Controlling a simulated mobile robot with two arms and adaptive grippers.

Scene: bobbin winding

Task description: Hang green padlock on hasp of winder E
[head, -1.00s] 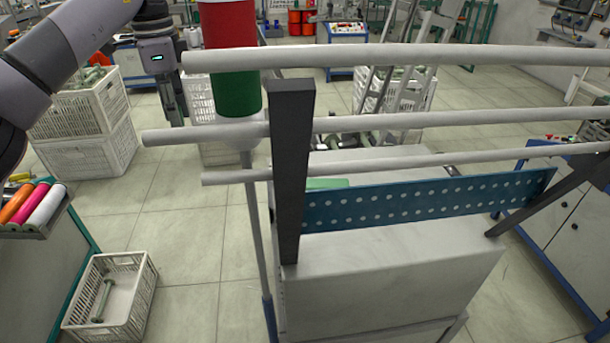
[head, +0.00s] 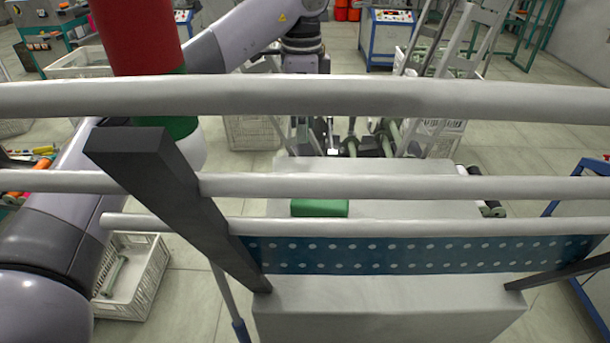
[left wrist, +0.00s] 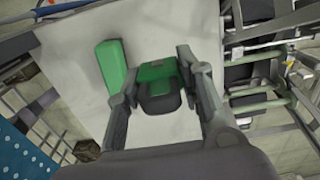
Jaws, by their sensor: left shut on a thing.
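My left gripper (left wrist: 160,98) is shut on the green padlock (left wrist: 158,72), which shows in the left wrist view between the fingers with a dark part below its green top. In the head view the left arm reaches behind the white rails, and the gripper (head: 328,140) points down past the far edge of a pale machine top (head: 400,170); the padlock is hard to make out there. A hasp and a letter E cannot be made out in either view. My right gripper is out of view.
White rails (head: 400,97) and a dark post (head: 170,180) cross in front. A green block (head: 320,208) lies on the machine top behind a blue perforated panel (head: 420,255). A red and green signal column (head: 138,40) stands left. Bobbins (head: 485,188) lie right of the machine.

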